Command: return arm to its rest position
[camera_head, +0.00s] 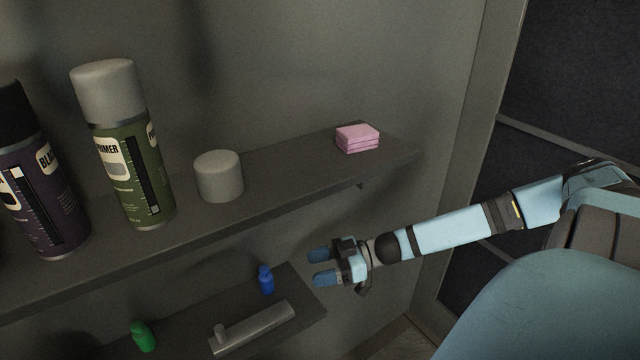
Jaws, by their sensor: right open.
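My right gripper (321,268) is open, with nothing between its two blue fingertips. It points left, in front of and below the upper shelf's right part and just above the right end of the lower shelf. My right arm (450,230), light blue and black, reaches in from the right edge, stretched out toward the shelves. My left gripper is out of the picture.
The upper shelf (290,190) bears a purple spray can (45,195), a green primer can (130,170), a grey cap (219,176) and pink pads (358,138). The lower shelf (185,325) holds a blue bottle (266,280), a green bottle (143,336) and a grey bar-shaped object (255,328).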

